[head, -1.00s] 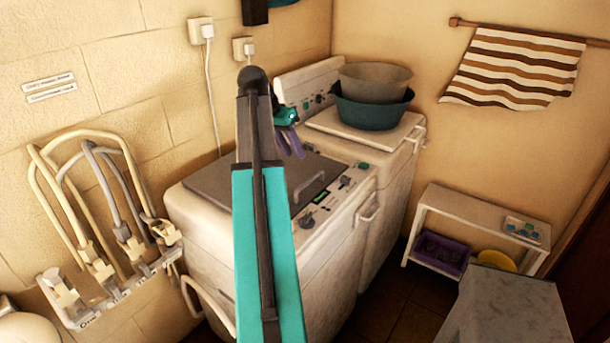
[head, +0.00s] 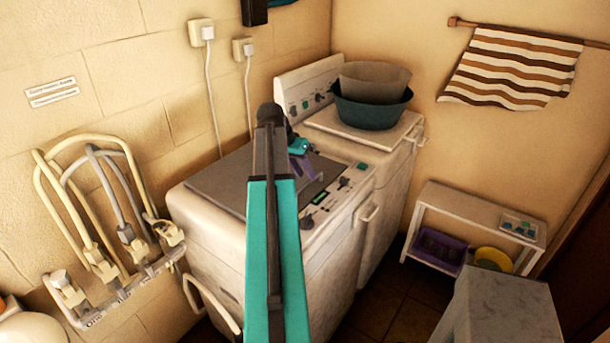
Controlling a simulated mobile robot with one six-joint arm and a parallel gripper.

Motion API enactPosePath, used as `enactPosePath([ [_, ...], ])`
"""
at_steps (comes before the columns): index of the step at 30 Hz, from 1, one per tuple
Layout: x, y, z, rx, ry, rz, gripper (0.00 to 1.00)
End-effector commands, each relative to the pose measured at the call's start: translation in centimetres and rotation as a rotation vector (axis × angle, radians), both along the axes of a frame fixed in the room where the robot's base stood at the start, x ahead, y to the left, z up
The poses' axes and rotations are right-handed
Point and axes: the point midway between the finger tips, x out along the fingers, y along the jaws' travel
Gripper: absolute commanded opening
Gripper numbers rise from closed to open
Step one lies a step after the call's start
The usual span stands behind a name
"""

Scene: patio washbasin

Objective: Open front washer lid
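The front washer (head: 205,255) is a white machine with a flat grey lid (head: 225,185) on top. The lid lies shut. A control strip (head: 345,192) with knobs and a small green display runs along its right edge. My gripper (head: 310,180) has purple fingers and is over the right part of the lid, near the control strip. The fingers look apart with nothing between them. I cannot tell whether they touch the lid. My arm hides the middle of the washer and part of the lid.
A second white machine (head: 390,190) stands behind, with a teal basin (head: 370,112) and a grey basin (head: 375,78) stacked on it. Hoses and taps (head: 105,265) are on the left wall. A low white shelf (head: 470,205) and a grey stool (head: 505,300) stand at the right.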

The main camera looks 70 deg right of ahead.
Motion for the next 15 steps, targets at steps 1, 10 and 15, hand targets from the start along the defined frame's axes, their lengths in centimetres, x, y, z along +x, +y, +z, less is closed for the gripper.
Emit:
enactPosePath([
  [1, -0.1, -0.1, -0.3, 0.001, 0.001, -0.001, 0.31],
  [10, -0.5, -0.6, -1.8, 0.000, 0.000, 0.001, 0.31],
  [15, -0.5, -0.7, -1.9, -0.001, 0.000, 0.001, 0.31],
])
